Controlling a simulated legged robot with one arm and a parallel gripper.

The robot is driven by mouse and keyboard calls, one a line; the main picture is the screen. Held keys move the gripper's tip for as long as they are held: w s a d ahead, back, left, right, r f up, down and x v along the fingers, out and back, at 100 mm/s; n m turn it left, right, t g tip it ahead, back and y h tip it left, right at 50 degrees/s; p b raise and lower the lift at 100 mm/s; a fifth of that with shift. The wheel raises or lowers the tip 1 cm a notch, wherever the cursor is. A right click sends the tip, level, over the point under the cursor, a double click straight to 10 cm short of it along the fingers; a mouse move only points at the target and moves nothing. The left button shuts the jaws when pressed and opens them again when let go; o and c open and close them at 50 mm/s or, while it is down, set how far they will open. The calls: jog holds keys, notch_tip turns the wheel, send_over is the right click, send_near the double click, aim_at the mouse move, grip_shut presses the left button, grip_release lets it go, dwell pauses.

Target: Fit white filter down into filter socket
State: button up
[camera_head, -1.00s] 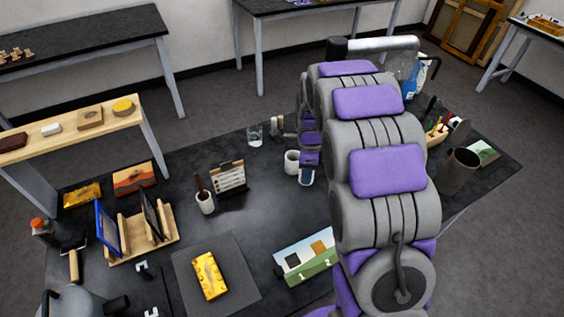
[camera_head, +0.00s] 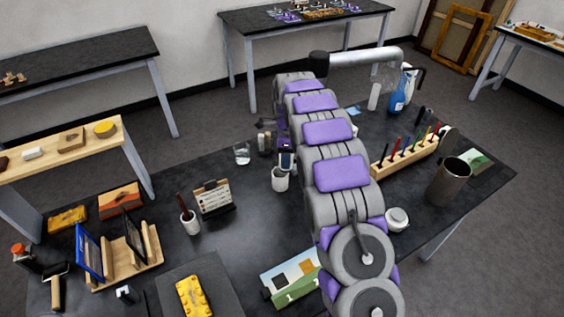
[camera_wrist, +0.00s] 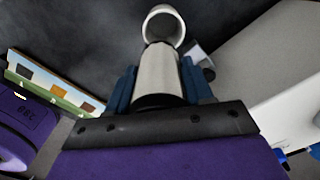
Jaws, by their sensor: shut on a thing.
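My gripper (camera_wrist: 158,86) has its two blue fingers closed on the sides of a whitish cylinder, which looks like the white filter (camera_wrist: 157,72). In the head view my gripper (camera_head: 286,158) is small and the filter in it cannot be made out clearly. A white open-mouthed cup (camera_wrist: 163,24) lies just beyond the filter's far end; it also shows below my gripper in the head view (camera_head: 280,181). I cannot tell whether this cup is the filter socket. The filter's far end overlaps the cup's near rim in the picture; contact is unclear.
A clear glass (camera_head: 242,153) stands left of my gripper. A wooden rack of coloured sticks (camera_head: 404,158), a dark metal cup (camera_head: 450,181) and a round white pot (camera_head: 397,219) stand to the right. A sample card (camera_head: 214,197) stands front left.

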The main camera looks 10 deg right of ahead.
jog(key=shift+w+f, duration=0.2)
jog(key=shift+w, duration=0.25)
jog(key=shift+w+a, duration=0.15)
jog(key=shift+w, duration=0.1)
jog(key=a, duration=0.1)
jog(key=a+f, duration=0.1)
jog(key=a, duration=0.1)
jog(key=shift+w+a+f+b, duration=0.1)
jog(key=shift+a+f+b, duration=0.05)
jog(key=shift+f+b, duration=0.25)
jog(key=shift+d+f, duration=0.4)
jog(key=shift+d, duration=0.25)
jog(key=shift+d+f, duration=0.4)
jog(key=shift+d, duration=0.2)
jog(key=shift+c, duration=0.5)
jog(key=shift+d, duration=0.3)
jog(key=o, duration=0.8)
jog(key=shift+o, duration=0.8)
jog(key=shift+a, duration=0.25)
jog(key=shift+o, duration=0.9)
jog(key=shift+a, duration=1.05)
jog(key=shift+w+d+r, duration=0.1)
jog(key=shift+d+r, duration=1)
jog(key=shift+r, duration=0.1)
jog(key=shift+a+r+p, duration=0.2)
jog(key=shift+r+p, duration=0.9)
jog(key=shift+r, duration=3.7)
